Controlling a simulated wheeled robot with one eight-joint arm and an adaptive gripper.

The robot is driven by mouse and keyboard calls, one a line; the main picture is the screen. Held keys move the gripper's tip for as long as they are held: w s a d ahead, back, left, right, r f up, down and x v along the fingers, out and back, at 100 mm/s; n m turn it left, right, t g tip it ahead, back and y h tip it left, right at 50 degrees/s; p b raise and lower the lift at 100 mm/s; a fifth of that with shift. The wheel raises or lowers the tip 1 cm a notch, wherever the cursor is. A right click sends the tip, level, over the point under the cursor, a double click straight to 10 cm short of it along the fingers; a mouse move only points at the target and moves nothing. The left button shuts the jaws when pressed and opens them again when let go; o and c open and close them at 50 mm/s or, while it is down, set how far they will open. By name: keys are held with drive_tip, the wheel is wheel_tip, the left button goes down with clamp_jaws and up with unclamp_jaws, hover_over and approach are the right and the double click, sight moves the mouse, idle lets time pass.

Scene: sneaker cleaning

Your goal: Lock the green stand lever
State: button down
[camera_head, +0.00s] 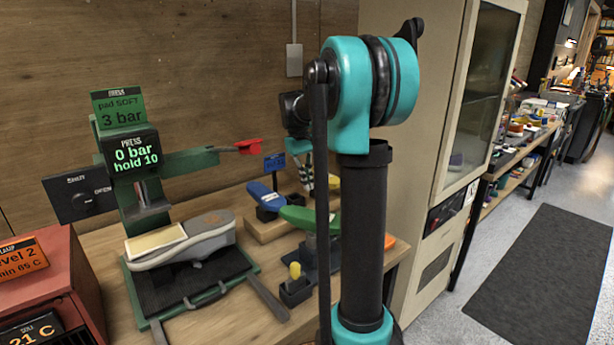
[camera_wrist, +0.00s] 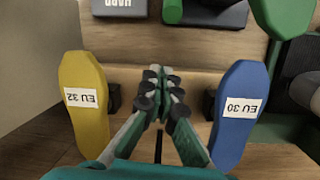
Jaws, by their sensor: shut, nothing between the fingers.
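A green sole-shaped piece (camera_head: 306,218) sits on a dark upright stand on the bench, partly hidden behind my arm; a green piece also enters the top right of the wrist view (camera_wrist: 284,12). I cannot make out for certain which part is its lever. A short green cylinder (camera_wrist: 172,10) shows at the top of the wrist view. My gripper (camera_wrist: 160,72) is shut and empty, between a yellow form (camera_wrist: 83,100) marked EU 32 and a blue form (camera_wrist: 238,110) marked EU 30. In the head view my gripper (camera_head: 306,178) is beside the blue form (camera_head: 266,197), mostly behind my arm.
A green press (camera_head: 132,152) with a red-ended arm (camera_head: 250,146) stands over a grey sneaker (camera_head: 188,243) on the left. A red heater box (camera_head: 50,295) is at far left. A cabinet (camera_head: 425,100) stands right.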

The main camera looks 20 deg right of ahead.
drive_tip(key=shift+s+d+f, duration=0.2)
drive_tip(key=shift+s+f, duration=0.35)
drive_tip(key=shift+s, duration=0.15)
drive_tip(key=shift+s+d+f, duration=0.25)
drive_tip(key=shift+s+f, duration=0.3)
drive_tip(key=shift+s, duration=0.2)
drive_tip(key=shift+s+d+f, duration=0.2)
drive_tip(key=shift+s+f, duration=0.35)
drive_tip(key=shift+s, duration=0.15)
